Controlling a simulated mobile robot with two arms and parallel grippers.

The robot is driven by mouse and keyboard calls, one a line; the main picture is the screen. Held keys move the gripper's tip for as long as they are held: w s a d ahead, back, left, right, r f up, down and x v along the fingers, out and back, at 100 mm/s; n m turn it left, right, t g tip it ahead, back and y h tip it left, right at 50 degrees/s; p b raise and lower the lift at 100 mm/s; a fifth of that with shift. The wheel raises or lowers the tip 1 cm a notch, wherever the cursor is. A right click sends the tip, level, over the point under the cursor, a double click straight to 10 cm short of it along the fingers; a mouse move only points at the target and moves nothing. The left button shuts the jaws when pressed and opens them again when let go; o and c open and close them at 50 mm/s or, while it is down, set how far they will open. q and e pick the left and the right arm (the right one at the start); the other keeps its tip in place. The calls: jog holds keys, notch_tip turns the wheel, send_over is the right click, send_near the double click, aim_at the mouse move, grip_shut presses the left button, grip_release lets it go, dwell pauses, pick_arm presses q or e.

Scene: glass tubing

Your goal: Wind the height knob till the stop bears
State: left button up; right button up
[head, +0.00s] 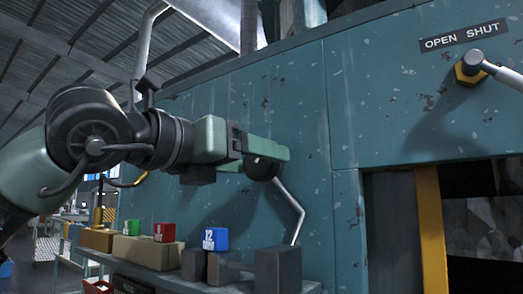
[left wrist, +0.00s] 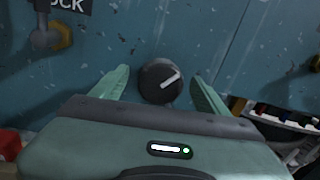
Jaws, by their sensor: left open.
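The dark round knob (head: 262,169) sits on the blue-green panel, partly hidden behind my left gripper (head: 268,150) in the head view. In the left wrist view the knob (left wrist: 160,81) is black with a white pointer line slanting up to the right. My left gripper (left wrist: 160,76) is open, with one green finger on each side of the knob and a visible gap to each. A bent metal rod (head: 290,198) runs down from beside the knob in the head view; whether it is joined to it I cannot tell. I cannot make out a stop. My right gripper is out of view.
A shelf below the panel holds a green block (head: 131,227), a red block (head: 164,232), a blue block (head: 215,239) and dark boxes (head: 278,268). A lever on a yellow hex mount (head: 469,69) juts out under an OPEN SHUT label (head: 463,36). An opening with a yellow post (head: 431,230) lies right.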

pick_arm(q)
jog(key=shift+p+x, duration=0.3)
jog(key=shift+x, duration=0.9)
jog(key=shift+w+d+f, duration=0.1)
jog(key=shift+w+d, duration=0.05)
jog(key=shift+c, duration=0.6)
jog(key=c, duration=1.2)
jog(key=shift+c, duration=0.2)
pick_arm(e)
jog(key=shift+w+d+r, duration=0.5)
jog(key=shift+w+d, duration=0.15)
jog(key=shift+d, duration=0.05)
pick_arm(q)
jog(key=shift+m, duration=0.4)
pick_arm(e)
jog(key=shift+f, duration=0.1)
